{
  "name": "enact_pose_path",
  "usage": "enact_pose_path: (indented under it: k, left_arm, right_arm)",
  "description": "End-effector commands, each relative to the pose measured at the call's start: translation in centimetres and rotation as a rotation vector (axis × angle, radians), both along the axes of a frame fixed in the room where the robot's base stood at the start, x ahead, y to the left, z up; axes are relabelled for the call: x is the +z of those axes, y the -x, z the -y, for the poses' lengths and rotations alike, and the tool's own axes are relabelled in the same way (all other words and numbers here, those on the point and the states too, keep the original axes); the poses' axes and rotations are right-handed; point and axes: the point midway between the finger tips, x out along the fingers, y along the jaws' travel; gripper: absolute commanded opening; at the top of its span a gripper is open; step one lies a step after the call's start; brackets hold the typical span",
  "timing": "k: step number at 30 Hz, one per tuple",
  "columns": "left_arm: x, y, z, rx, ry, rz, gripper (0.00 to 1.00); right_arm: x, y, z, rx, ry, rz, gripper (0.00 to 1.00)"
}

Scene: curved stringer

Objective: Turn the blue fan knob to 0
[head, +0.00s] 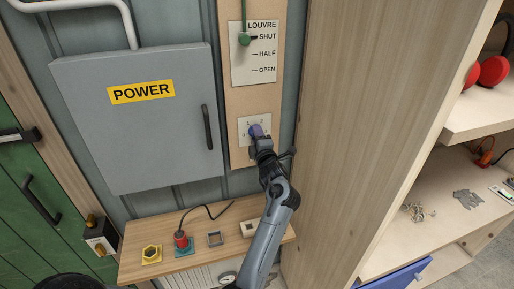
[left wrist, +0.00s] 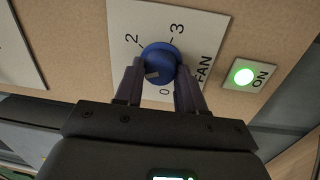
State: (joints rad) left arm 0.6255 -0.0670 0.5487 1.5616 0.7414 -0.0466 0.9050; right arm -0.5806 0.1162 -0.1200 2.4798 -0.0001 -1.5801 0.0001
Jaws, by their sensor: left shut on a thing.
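The blue fan knob (left wrist: 158,60) sits on a white plate (left wrist: 205,30) marked FAN, with 0, 2 and 3 readable in the left wrist view. A small pale mark on the knob's face points down-left in that view, between 0 and 2; no number shows there, as a finger covers that area. My left gripper (left wrist: 160,82) is shut on the knob, one finger on each side. In the head view the knob (head: 255,131) is partly hidden by my left gripper (head: 257,138). My right gripper is not in view.
A lit green ON button (left wrist: 243,76) is beside the fan plate. The grey POWER cabinet (head: 150,125) is left, a tall wooden panel (head: 350,120) right, a small shelf (head: 205,262) below.

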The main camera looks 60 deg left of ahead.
Motion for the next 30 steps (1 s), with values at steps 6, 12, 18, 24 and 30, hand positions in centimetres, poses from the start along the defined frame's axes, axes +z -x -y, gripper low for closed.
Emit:
enact_pose_path:
  k: [6,12,18,24,30]
  left_arm:
    - [-0.8,-0.1,0.1,-0.001,0.055,0.206,0.09]
    - [-0.8,-0.1,0.1,-0.001,0.102,0.39,0.09]
    - [-0.9,-0.2,0.1,-0.001,0.151,0.573,0.09]
    - [-0.8,-0.3,0.1,-0.002,0.198,0.757,0.09]
    - [-0.8,-0.4,0.1,-0.002,0.248,0.939,0.09]
  right_arm:
    - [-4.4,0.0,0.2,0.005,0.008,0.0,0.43]
    - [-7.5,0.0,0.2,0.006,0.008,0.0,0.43]
    - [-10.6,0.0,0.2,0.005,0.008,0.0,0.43]
    - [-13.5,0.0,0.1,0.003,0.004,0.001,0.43]
    - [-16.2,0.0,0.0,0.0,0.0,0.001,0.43]
